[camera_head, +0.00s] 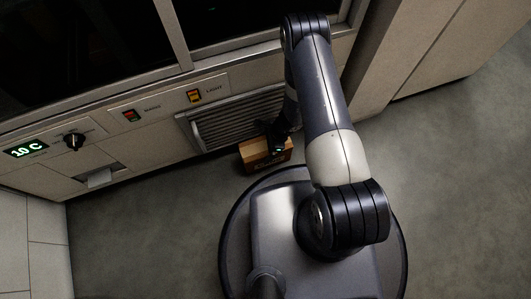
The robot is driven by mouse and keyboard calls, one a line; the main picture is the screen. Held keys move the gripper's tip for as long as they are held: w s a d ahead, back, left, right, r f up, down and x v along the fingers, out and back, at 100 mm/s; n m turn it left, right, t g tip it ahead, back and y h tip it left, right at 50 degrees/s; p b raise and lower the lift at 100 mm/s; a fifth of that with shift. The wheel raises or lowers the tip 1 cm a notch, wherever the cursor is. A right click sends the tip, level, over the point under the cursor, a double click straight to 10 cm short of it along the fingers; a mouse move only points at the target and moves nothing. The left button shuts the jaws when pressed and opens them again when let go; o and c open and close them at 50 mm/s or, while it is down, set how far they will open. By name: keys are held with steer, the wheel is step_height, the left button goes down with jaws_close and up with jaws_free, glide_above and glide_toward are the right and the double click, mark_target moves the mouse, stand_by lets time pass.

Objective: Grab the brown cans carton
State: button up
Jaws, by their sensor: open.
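The brown cans carton (254,149) sits on the floor at the foot of the cabinet, in front of the vent grille. Its left part and top show; its right part is partly behind my gripper. My gripper (277,146) is dark and reaches down right over the carton's right side. It is open. I cannot tell from this view whether the fingers are around the carton or just above it, or whether they touch it.
The cabinet front with its slatted vent grille (222,121) stands close behind the carton. A panel (155,110) above carries switches, a knob and a display. My round base is close in front of the carton. Grey floor (460,190) is clear to the right and lower left.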

steer(key=shift+x, duration=1.05)
steer(key=shift+d+f+b, duration=0.1)
steer(key=shift+f+b, duration=0.15)
steer(key=shift+b, duration=0.4)
steer(key=shift+c, duration=0.5)
steer(key=c, duration=1.7)
